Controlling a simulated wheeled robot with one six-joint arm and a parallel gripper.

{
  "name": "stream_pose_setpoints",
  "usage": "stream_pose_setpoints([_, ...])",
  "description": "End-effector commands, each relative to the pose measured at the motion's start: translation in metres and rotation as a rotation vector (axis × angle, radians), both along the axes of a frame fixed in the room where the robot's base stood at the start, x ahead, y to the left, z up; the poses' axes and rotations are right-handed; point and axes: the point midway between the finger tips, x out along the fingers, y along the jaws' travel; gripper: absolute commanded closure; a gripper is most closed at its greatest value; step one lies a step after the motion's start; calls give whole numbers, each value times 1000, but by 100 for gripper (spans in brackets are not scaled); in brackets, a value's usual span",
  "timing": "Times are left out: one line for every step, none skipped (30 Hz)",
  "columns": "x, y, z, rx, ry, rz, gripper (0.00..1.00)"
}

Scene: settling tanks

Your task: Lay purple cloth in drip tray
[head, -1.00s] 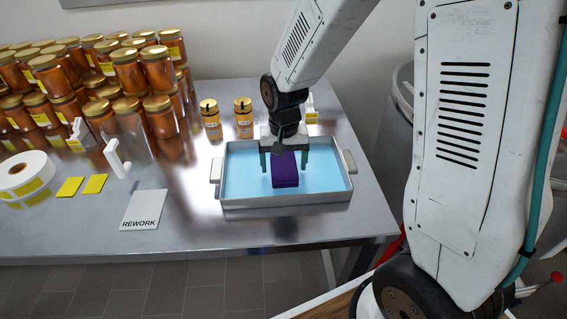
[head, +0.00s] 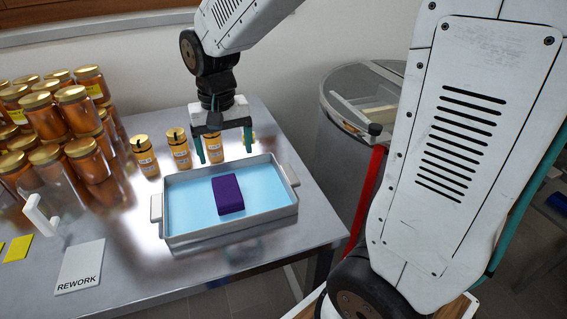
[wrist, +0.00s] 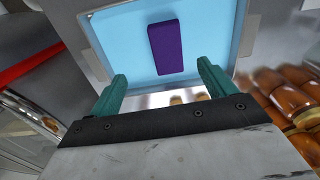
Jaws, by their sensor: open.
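The purple cloth (head: 228,195), a folded block, lies flat on the light blue floor of the drip tray (head: 245,229), inside its grey walls. The tray sits on the metal table and has a handle at each end. My gripper (head: 224,152) is open and empty above the tray's back rim, apart from the cloth. In the wrist view the cloth (wrist: 165,47) shows in the tray beyond the two spread teal fingers (wrist: 163,84), with nothing between them.
Small labelled jars (head: 178,150) stand behind the tray. Many amber jars with gold lids (head: 62,115) are stacked at the left. A REWORK card (head: 80,266) and a white upright handle (head: 40,216) lie left of the tray. A metal drum (head: 345,130) stands beyond the table's right side.

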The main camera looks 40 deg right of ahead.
Motion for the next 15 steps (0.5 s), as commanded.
stream_pose_setpoints([-16, -4, 14, 1, -17, 16, 17])
stream_pose_setpoints([-26, -7, 21, 0, -23, 31, 17])
stream_pose_setpoints([-42, -11, 30, 0, -31, 51, 17])
stream_pose_setpoints([-54, -13, 37, -1, -37, 65, 17])
stream_pose_setpoints([-67, -16, 42, -1, -44, 82, 17])
stream_pose_setpoints([-84, -19, 48, -3, -50, 104, 17])
stream_pose_setpoints([-96, -21, 53, -4, -57, 120, 17])
stream_pose_setpoints([-108, -23, 56, -5, -62, 136, 17])
stream_pose_setpoints([-124, -25, 60, -7, -68, 156, 17])
stream_pose_setpoints([-135, -27, 62, -9, -73, 172, 17])
stream_pose_setpoints([-146, -28, 63, -10, -78, 185, 17])
stream_pose_setpoints([-159, -30, 64, -12, -83, 203, 17])
stream_pose_setpoints([-168, -31, 65, -14, -87, 217, 17])
stream_pose_setpoints([-176, -32, 65, -15, -89, 227, 17])
stream_pose_setpoints([-185, -32, 65, -16, -94, 241, 17])
